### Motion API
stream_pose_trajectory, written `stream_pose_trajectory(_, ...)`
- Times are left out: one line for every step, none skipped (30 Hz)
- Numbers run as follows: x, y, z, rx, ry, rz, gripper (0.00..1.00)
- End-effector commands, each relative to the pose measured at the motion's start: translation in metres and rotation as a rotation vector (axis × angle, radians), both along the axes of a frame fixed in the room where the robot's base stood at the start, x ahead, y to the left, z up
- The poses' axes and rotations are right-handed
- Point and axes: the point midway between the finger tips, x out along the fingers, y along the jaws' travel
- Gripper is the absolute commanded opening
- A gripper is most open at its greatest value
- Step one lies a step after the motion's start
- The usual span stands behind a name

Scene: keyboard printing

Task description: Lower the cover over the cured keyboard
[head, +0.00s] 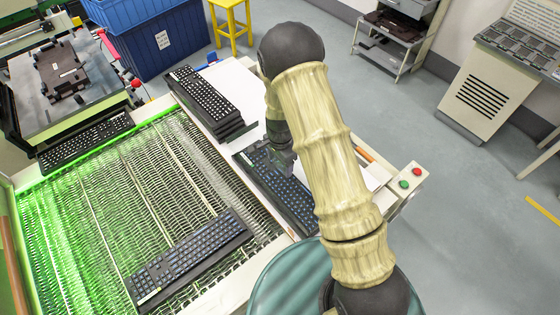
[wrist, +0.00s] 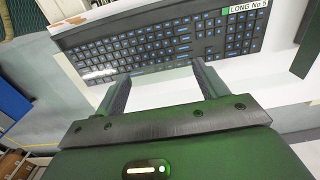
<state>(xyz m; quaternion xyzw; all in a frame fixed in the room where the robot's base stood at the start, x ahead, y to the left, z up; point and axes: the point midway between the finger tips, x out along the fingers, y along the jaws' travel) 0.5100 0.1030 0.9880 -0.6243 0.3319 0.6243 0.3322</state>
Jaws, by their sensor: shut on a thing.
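A black keyboard with blue-white key legends (head: 288,196) is at my gripper (head: 283,158), over the white worktop right of the mesh belt. In the wrist view this keyboard (wrist: 160,45) carries a label reading "LONG No 5". My gripper (wrist: 162,86) is shut on the keyboard, its two fingers apart at the near long edge; their exact contact is hard to see. Another black keyboard (head: 190,258) lies on the mesh belt, and a third (head: 85,141) lies at the belt's far end. I cannot make out a separate cover in either view.
The mesh belt (head: 130,185) glows green along its left side. A stack of black keyboards (head: 205,95) stands on the worktop beyond my gripper. A control box with red and green buttons (head: 407,180) is at right. Blue crates (head: 150,45) and a yellow stool (head: 231,28) stand behind.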

Motion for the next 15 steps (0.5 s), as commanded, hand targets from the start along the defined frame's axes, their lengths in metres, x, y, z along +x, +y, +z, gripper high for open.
stream_pose_trajectory(0.0,0.0,-0.006,0.0,0.0,0.0,0.45)
stream_pose_trajectory(0.0,0.0,-0.008,0.0,0.0,0.0,0.45)
stream_pose_trajectory(0.0,0.0,-0.011,0.0,0.0,0.0,0.45)
stream_pose_trajectory(0.0,0.0,-0.013,0.0,0.0,0.0,0.45)
stream_pose_trajectory(0.0,0.0,-0.016,0.0,0.0,0.0,0.45)
stream_pose_trajectory(0.0,0.0,-0.019,0.0,0.0,-0.001,0.45)
stream_pose_trajectory(0.0,0.0,-0.022,0.0,0.0,-0.001,0.45)
stream_pose_trajectory(0.0,0.0,-0.024,0.0,0.0,-0.001,0.45)
stream_pose_trajectory(0.0,0.0,-0.027,0.001,-0.001,-0.001,0.45)
stream_pose_trajectory(0.0,0.0,-0.03,0.001,-0.001,-0.001,0.45)
stream_pose_trajectory(0.0,0.0,-0.032,0.001,-0.001,-0.001,0.45)
stream_pose_trajectory(0.0,0.0,-0.035,0.001,-0.001,0.0,0.45)
stream_pose_trajectory(0.0,0.0,-0.038,0.001,-0.001,0.0,0.45)
stream_pose_trajectory(0.0,0.0,-0.04,0.001,-0.001,0.0,0.45)
stream_pose_trajectory(0.0,0.0,-0.043,0.0,0.0,0.0,0.45)
